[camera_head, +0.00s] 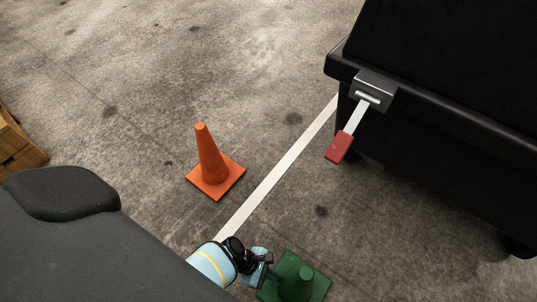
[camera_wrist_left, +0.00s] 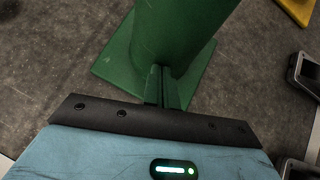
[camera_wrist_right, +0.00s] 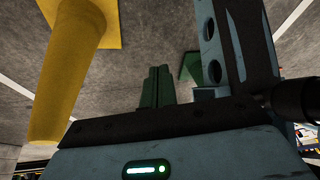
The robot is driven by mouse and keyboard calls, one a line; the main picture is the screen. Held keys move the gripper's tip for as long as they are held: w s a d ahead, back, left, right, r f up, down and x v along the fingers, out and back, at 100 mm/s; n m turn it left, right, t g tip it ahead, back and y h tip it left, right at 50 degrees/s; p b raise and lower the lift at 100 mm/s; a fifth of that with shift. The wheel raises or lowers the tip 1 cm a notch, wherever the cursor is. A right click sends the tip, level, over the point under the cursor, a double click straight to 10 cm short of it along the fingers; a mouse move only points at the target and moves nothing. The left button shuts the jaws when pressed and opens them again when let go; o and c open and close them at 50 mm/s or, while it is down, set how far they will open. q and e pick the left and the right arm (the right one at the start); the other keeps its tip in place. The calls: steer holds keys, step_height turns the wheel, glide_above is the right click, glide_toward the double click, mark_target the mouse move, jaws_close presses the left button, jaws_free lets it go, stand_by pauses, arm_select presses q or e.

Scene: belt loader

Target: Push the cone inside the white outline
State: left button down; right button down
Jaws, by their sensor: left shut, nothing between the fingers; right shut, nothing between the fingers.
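A green cone (camera_head: 300,277) stands upright at the bottom of the head view, right of the white floor line (camera_head: 280,170). My left gripper (camera_head: 270,271) is shut and empty, low beside the cone. In the left wrist view its fingertips (camera_wrist_left: 163,84) reach the green cone (camera_wrist_left: 172,35) and seem to touch it. An orange cone (camera_head: 210,160) stands upright left of the white line. My right gripper (camera_wrist_right: 158,85) is shut and empty in its own wrist view, with a yellow cone (camera_wrist_right: 68,65) to its left. Which side of the line is inside the outline is unclear.
A black machine (camera_head: 440,110) with a red-handled lever (camera_head: 340,147) fills the right of the head view. A wooden box (camera_head: 18,140) stands at the left edge. Open concrete floor lies around the orange cone. A yellow base (camera_wrist_left: 300,8) shows in the left wrist view.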

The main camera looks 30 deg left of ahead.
arm_select(q)
steer(key=shift+w+d, duration=0.3)
steer(key=shift+d, duration=0.65)
arm_select(e)
steer(key=shift+w+d, duration=0.4)
steer(key=shift+d, duration=0.1)
arm_select(q)
steer(key=shift+a, duration=0.1)
arm_select(e)
steer(key=shift+s, duration=0.2)
